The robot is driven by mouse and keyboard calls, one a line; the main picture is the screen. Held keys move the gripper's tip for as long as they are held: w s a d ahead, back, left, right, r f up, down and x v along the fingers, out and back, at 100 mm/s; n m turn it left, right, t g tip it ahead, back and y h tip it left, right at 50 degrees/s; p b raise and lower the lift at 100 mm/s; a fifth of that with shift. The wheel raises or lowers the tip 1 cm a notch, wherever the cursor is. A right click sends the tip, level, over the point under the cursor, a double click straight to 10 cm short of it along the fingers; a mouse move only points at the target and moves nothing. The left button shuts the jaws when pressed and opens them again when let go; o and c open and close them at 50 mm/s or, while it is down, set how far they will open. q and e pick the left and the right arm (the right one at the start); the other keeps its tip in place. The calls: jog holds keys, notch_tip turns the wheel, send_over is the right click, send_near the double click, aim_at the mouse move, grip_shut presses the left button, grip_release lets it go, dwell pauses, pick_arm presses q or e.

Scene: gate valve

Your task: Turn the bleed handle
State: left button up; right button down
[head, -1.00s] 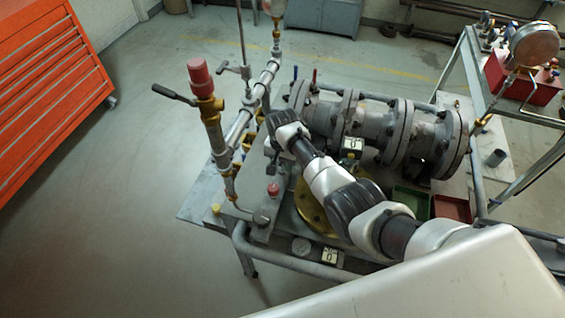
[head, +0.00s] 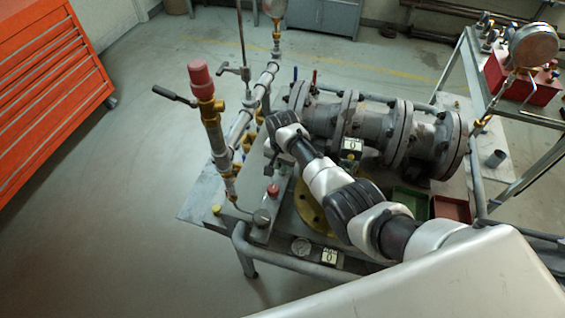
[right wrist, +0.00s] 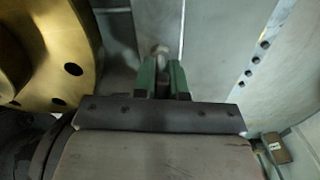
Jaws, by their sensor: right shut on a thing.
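My right gripper (right wrist: 162,68) shows at the top middle of the right wrist view. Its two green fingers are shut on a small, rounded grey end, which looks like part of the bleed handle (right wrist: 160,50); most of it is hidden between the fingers. In the head view my right gripper (head: 271,160) reaches down between the pipe assembly and the large flanged valve (head: 345,118). My own wrist and arm hide what it holds there. My left gripper is not in view.
A brass valve with a red cap (head: 200,75) and a black lever (head: 174,95) stands left of my gripper. A red button (head: 272,190) is close by on the bench. A brass flange (right wrist: 45,50) is near on the left. The floor on the left is clear.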

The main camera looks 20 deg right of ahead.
jog(key=m+p, duration=0.1)
jog(key=m, duration=0.3)
jog(key=shift+r, duration=0.1)
jog(key=m, duration=0.3)
jog(key=shift+m+p, duration=0.3)
jog(key=shift+p, duration=0.1)
jog(key=m, duration=0.8)
jog(key=shift+m, duration=0.3)
jog(key=c, duration=1.2)
grip_release()
